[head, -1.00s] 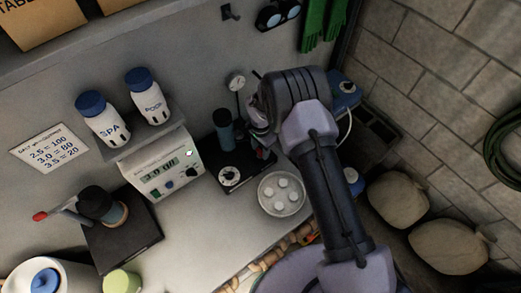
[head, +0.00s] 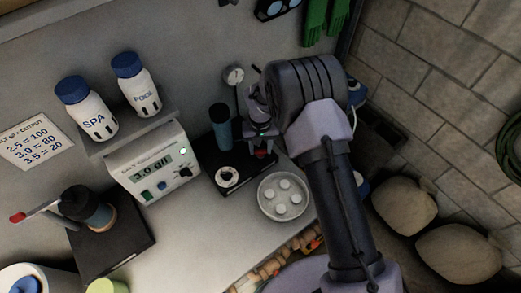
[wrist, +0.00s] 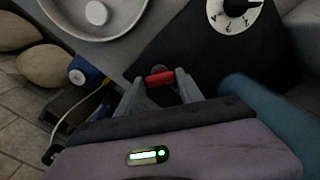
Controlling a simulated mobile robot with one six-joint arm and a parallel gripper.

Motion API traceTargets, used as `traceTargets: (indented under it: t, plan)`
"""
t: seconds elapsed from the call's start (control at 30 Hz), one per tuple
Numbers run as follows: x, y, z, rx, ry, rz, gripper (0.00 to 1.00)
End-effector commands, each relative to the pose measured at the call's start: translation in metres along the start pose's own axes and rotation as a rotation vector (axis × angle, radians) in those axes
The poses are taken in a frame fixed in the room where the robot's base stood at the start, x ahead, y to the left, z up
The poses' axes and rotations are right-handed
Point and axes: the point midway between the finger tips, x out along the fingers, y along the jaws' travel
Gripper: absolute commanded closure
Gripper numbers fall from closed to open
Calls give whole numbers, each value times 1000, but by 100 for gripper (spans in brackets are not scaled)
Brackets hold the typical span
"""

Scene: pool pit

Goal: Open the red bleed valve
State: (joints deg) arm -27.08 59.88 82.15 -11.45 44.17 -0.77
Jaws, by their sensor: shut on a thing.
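The red bleed valve handle (wrist: 160,78) is a short red bar, seen between my fingertips in the wrist view. In the head view a bit of its red (head: 262,152) shows just below my gripper, above the black base (head: 238,176). My gripper (wrist: 157,82) is shut on the red handle, with a grey finger at each side of it. In the head view my gripper (head: 262,140) points down beside the blue-grey cylinder (head: 220,128). My wrist hides part of the valve body.
A white dial (head: 227,177) sits on the black base. A round dish of white tablets (head: 266,208) stands close at the right front. A gauge (head: 234,75) rises behind. The salt display unit (head: 151,165) stands left. Another device with a red-tipped lever (head: 18,217) is farther left.

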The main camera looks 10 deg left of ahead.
Motion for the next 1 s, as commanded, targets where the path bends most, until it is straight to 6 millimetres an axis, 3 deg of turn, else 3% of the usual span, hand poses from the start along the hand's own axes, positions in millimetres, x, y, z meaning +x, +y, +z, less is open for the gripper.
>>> traceTargets:
  t: [0.5, 1.0]
  plan:
    - [0, 0, -1, -415, 2, 0, 97]
    - [-1, 0, -1, -568, 2, 0, 97]
